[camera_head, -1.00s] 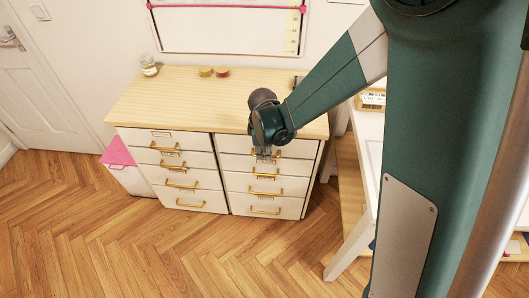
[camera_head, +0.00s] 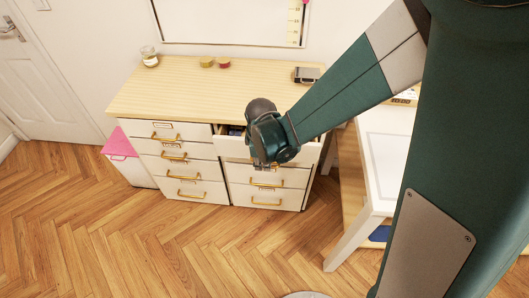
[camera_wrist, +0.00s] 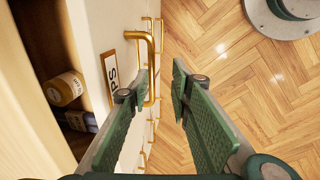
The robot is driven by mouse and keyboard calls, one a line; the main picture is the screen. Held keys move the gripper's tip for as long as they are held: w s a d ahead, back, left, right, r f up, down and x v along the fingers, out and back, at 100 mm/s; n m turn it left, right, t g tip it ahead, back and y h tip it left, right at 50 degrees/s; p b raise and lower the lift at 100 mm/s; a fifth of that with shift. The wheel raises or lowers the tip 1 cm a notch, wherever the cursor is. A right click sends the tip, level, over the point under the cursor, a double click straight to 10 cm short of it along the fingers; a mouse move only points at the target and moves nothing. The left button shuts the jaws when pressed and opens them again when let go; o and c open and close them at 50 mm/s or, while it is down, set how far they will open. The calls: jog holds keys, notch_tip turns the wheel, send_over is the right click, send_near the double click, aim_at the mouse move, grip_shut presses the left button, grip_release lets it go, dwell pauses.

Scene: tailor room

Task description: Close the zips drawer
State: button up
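The top right drawer (camera_head: 298,148) of the white dresser stands partly pulled out; its label (camera_wrist: 109,80) is only partly readable, ending in what looks like "PS". In the wrist view the drawer's brass handle (camera_wrist: 152,62) sits just ahead of my fingers. My gripper (camera_head: 262,166) is in front of this drawer, pointing down, and covers part of its front. In the wrist view the gripper (camera_wrist: 155,92) has its fingers apart, with the left finger close to the handle; contact cannot be told. Inside the drawer lie a yellow-brown spool (camera_wrist: 66,88) and dark items (camera_wrist: 76,121).
The other drawers, such as the top left one (camera_head: 180,133), are shut. The wooden dresser top (camera_head: 180,95) holds a jar (camera_head: 149,57), two small tapes and a dark box (camera_head: 306,75). A white table (camera_head: 375,165) stands at right. The floor in front is clear.

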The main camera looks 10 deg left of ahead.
jog(key=s+r+p, duration=0.2)
jog(key=s, duration=1.9)
jog(key=shift+s+r, duration=0.25)
jog(key=shift+r, duration=0.1)
jog(key=shift+r+p, duration=0.1)
jog(key=shift+p, duration=0.2)
jog(key=w+d+r+m+t+y, duration=0.1)
jog(key=w+d+r+m, duration=0.3)
jog(key=d+r, duration=0.3)
jog(key=w+d+r+m+t, duration=0.1)
jog(key=w+d+r+m, duration=0.35)
jog(key=d+r, duration=0.3)
jog(key=s+d+r+m+t+h, duration=0.1)
jog(key=s+d+r+m+t, duration=0.1)
jog(key=d+r+m, duration=0.7)
jog(key=d+r+t, duration=0.1)
jog(key=d, duration=0.4)
jog(key=shift+r, duration=0.4)
